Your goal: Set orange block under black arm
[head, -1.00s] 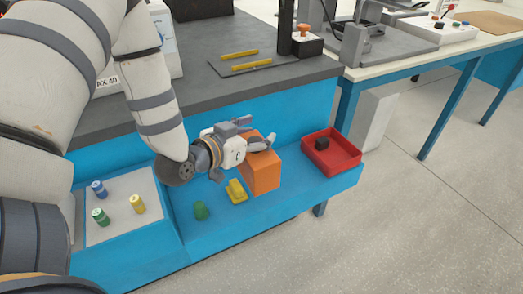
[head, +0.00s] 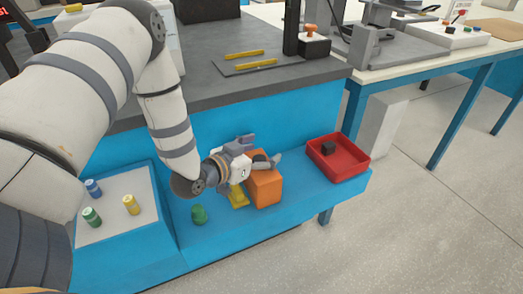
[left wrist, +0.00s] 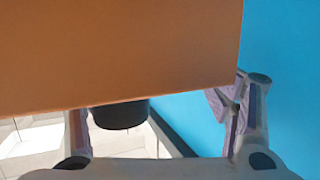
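The orange block (head: 264,190) is over the blue lower ledge, between the yellow piece and the red tray. Whether it touches the ledge I cannot tell. My left gripper (head: 258,161) is at its upper part, fingers spread across it and closed on it. In the left wrist view the orange block (left wrist: 120,50) fills the upper left, with the fingers at either side below it. A black post (head: 291,28) stands upright on the grey bench top; its upper end is cut off, and I cannot tell if it is the black arm. My right gripper is out of view.
A red tray (head: 352,172) with a black cube stands on the ledge to the right. A grey plate (head: 222,68) with yellow bars lies on the bench top.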

